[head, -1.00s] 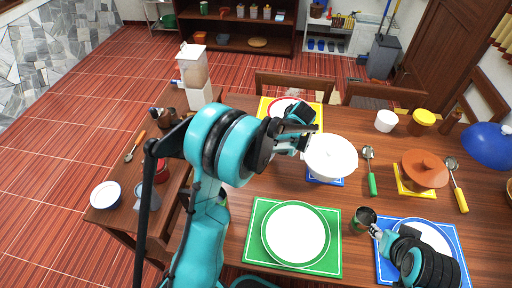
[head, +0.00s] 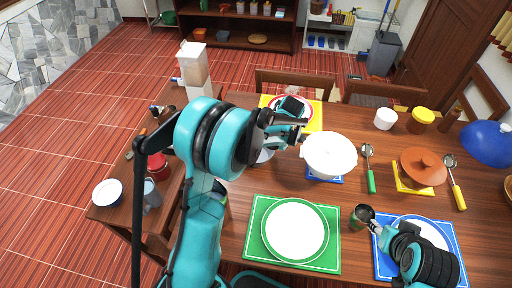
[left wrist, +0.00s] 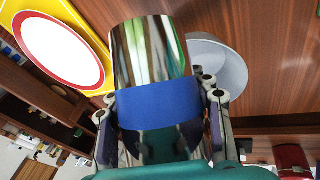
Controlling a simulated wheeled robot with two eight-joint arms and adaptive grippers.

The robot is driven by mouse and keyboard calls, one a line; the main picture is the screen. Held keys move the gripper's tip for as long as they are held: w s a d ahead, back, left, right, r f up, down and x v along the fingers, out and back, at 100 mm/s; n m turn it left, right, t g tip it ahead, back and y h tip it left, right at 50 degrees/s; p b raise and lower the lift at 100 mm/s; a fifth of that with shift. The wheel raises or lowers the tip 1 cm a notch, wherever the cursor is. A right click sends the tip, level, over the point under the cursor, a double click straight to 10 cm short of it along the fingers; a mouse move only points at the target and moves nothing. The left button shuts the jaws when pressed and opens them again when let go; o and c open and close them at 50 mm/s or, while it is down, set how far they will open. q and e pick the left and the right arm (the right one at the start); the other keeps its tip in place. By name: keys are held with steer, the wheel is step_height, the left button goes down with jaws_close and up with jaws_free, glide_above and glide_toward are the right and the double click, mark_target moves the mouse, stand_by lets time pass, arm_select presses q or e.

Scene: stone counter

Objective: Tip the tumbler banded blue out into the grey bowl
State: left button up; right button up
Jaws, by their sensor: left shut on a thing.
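The tumbler (left wrist: 150,55) is shiny metal with a wide blue band, seen large in the left wrist view between the fingers of my left gripper (left wrist: 162,115). My left gripper (head: 300,132) is shut on it, above the table; the tumbler's tilt is hard to tell. The grey bowl (left wrist: 228,68) lies beyond the tumbler, partly hidden by it and a finger. In the head view the bowl (head: 265,156) is mostly hidden behind my left arm. My right gripper (head: 376,229) is beside a small metal cup with green (head: 362,217); whether it grips the cup is unclear.
A white pot (head: 329,155) stands right of my left gripper. A white plate (head: 295,230) on a green mat lies in front. A red-rimmed plate on a yellow mat (left wrist: 85,15) is behind the gripper.

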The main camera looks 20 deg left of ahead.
arm_select(q)
steer(key=shift+d+f+h, duration=0.1)
steer(key=shift+f+h, duration=0.15)
steer(key=shift+h, duration=0.35)
steer(key=shift+w+d+r+t+h+p, duration=0.1)
steer(key=shift+d+r+t+h+p, duration=0.15)
steer(key=shift+r+h+p, duration=0.35)
stand_by(0.6)
steer(key=shift+d+f+n+t+h+b, duration=0.1)
steer(key=shift+f+n+t+h+b, duration=0.3)
steer(key=shift+h, duration=0.6)
stand_by(0.4)
steer(key=shift+a+r+h, duration=0.3)
steer(key=shift+a+h, duration=0.2)
steer(key=shift+h, duration=0.3)
stand_by(0.7)
steer(key=shift+f+n+t+h+b, duration=0.3)
steer(key=shift+f+h+b, duration=0.1)
steer(key=shift+h+b, duration=0.4)
stand_by(0.5)
steer(key=shift+r, duration=0.1)
